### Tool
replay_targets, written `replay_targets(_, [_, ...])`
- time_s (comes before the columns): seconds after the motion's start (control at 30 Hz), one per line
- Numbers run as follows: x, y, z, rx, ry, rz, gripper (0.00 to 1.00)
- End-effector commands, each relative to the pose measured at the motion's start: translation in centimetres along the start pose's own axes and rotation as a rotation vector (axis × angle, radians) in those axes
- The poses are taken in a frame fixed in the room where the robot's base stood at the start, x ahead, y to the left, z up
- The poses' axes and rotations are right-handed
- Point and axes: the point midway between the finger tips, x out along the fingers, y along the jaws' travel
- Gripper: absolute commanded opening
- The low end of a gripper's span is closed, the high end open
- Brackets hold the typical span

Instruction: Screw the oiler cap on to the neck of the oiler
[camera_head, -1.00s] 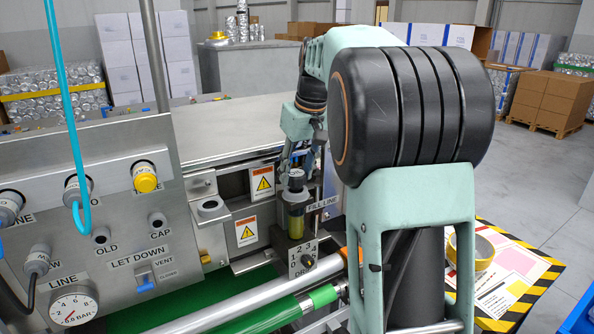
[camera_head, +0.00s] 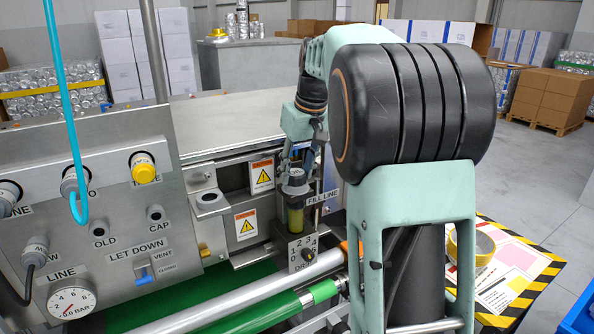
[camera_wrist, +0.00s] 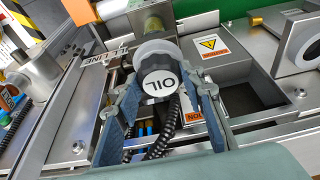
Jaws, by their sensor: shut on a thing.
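The oiler cap (camera_wrist: 160,84) is dark with a ribbed edge and a white disc marked OIL in the wrist view. My gripper (camera_wrist: 163,90) is shut on it, with one blue-grey finger on each side. A pale round collar (camera_wrist: 155,48) shows just behind the cap. I cannot tell whether the cap is seated on the neck, because the cap hides the joint. The oiler (camera_head: 292,217) stands upright in the body view, with yellow-green liquid in its clear bowl. The cap (camera_head: 296,178) is directly above it there, below my gripper.
A FILL LINE plate (camera_head: 321,197) is right beside the oiler. A numbered dial (camera_head: 306,254) is below it. An empty grey holder (camera_head: 210,198) and warning-labelled boxes (camera_head: 246,224) are to the left. Black coiled hoses (camera_wrist: 166,133) run beneath my fingers in the wrist view.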

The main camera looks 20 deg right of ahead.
Motion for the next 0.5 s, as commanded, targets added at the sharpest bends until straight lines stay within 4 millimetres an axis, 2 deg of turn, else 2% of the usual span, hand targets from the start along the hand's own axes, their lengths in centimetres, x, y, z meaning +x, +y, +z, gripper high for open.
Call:
replay_targets(0.03, [0.22, -0.03, 0.15, 0.000, -0.005, -0.002, 0.07])
replay_targets(0.07, [0.23, -0.03, 0.16, 0.000, -0.006, -0.002, 0.37])
replay_targets(0.23, [0.21, -0.04, 0.15, 0.000, -0.005, -0.002, 0.56])
replay_targets(0.5, [0.11, -0.03, 0.10, 0.000, -0.004, -0.001, 0.57])
